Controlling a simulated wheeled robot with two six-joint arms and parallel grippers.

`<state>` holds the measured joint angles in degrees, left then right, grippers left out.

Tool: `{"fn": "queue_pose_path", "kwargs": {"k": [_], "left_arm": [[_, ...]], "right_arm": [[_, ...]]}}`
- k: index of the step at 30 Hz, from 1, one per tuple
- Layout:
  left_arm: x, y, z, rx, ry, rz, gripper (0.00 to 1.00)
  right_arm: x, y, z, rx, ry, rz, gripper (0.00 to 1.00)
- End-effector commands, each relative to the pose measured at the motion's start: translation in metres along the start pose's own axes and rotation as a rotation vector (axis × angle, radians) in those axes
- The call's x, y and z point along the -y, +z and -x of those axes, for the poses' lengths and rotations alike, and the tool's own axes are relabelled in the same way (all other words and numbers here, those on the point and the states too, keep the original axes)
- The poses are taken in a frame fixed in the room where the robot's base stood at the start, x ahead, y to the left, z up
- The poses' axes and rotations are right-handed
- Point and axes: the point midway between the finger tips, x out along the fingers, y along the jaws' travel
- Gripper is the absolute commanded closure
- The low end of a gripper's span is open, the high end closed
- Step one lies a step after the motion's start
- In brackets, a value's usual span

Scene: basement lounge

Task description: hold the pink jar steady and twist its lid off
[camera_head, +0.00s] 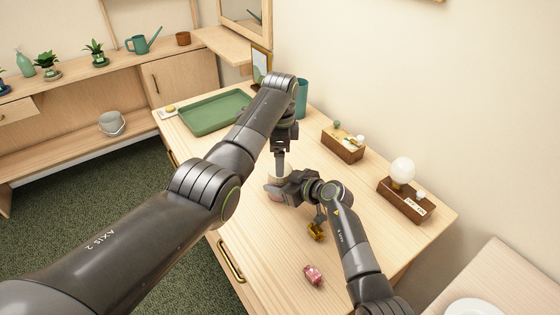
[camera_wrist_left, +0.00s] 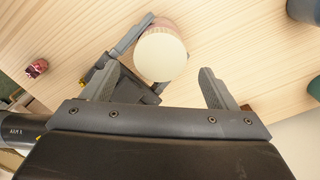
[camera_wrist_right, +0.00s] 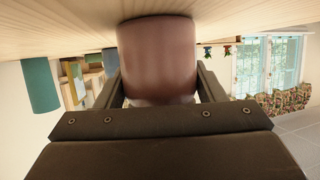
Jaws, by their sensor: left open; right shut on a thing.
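The pink jar (camera_wrist_right: 158,55) is upright on the wooden desk; my right gripper (camera_head: 276,190) is shut around its body from the side. In the left wrist view its round cream lid (camera_wrist_left: 160,57) is on top, with a strip of pink body (camera_wrist_left: 165,22) showing beyond it. My left gripper (camera_wrist_left: 158,82) is open and points down above the lid, its fingers spread to either side and apart from it. In the head view my grippers hide most of the jar.
On the desk (camera_head: 275,255) are a green tray (camera_head: 207,112), a teal cup (camera_head: 301,97), a small wooden box (camera_head: 343,145), a lamp with a round bulb (camera_head: 402,171), a small red item (camera_head: 313,275) and a yellow item (camera_head: 316,231). The front of the desk is mostly clear.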

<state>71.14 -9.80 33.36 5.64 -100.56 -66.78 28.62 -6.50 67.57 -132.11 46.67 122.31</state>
Motion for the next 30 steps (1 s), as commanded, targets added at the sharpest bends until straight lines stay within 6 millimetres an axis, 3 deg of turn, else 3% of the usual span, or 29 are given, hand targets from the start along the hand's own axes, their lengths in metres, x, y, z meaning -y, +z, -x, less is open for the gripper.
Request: {"fn": "queue_pose_path", "kwargs": {"k": [5, 15, 20, 25, 30], "left_arm": [[0.0, 0.0, 0.005, 0.0, -0.001, -0.061, 0.21], [0.001, 0.0, 0.029, -0.001, -0.002, -0.449, 0.21], [0.001, 0.0, 0.034, 0.0, 0.0, -0.555, 0.21], [0.0, 0.0, 0.022, -0.001, 0.003, -0.581, 0.21], [-0.001, 0.0, -0.005, 0.0, 0.004, -0.578, 0.21]], "right_arm": [[0.0, 0.001, 0.0, 0.001, 0.0, -0.001, 1.0], [0.0, 0.001, 0.0, 0.001, 0.0, -0.001, 1.0], [0.0, 0.001, 0.0, 0.001, 0.0, -0.001, 1.0], [0.0, 0.001, 0.0, 0.001, 0.0, -0.001, 1.0], [0.0, 0.001, 0.0, 0.001, 0.0, -0.001, 1.0]]}}
